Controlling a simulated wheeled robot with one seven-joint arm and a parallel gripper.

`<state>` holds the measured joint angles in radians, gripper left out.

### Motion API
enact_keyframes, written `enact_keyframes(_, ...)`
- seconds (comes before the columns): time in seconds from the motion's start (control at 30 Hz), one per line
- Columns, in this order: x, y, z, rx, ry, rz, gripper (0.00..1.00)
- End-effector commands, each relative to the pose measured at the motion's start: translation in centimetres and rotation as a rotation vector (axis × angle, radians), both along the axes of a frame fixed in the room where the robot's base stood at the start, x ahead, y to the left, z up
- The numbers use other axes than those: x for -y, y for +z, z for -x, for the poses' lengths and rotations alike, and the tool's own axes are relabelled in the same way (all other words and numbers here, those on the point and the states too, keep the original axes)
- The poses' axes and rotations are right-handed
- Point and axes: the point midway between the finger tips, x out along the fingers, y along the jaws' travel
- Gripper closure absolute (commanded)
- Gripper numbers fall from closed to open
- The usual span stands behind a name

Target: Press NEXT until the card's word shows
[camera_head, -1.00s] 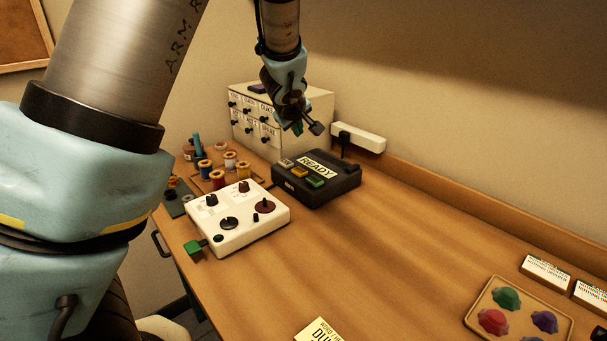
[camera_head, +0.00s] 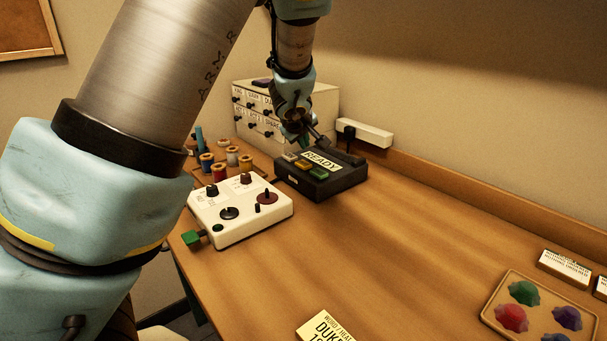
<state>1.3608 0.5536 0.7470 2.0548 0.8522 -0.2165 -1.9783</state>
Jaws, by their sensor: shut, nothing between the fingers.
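A black box (camera_head: 335,182) stands at the back of the table, with a display (camera_head: 321,161) that reads READY. Beside the display on its sloped top are a pale button, an amber button (camera_head: 303,164) and a green button (camera_head: 319,173); their labels are too small to read. A yellow card (camera_head: 327,326) lies at the front edge, partly cut off; its word begins "DUK". My gripper (camera_head: 309,143) is shut and empty. It hangs over the back part of the black box, close above the display; I cannot tell whether it touches.
A white control panel (camera_head: 240,228) with knobs sits left of the box. Thread spools (camera_head: 219,171) stand behind it. A small labelled drawer cabinet (camera_head: 262,132) and a white power strip (camera_head: 365,133) are at the back. A tray (camera_head: 492,312) of coloured gems lies right. The middle table is clear.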

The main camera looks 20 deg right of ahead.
Motion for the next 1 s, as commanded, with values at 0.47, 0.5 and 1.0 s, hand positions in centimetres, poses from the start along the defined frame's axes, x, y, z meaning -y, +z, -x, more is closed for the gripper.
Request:
enact_keyframes(0.47, 0.0, -2.6, 0.0, 0.000, 0.001, 0.001, 1.00)
enact_keyframes(0.5, 0.0, -2.6, 0.0, 0.000, 0.000, 0.000, 1.00)
enact_keyframes(1.0, 0.0, -2.6, 0.0, 0.000, 0.000, 0.000, 1.00)
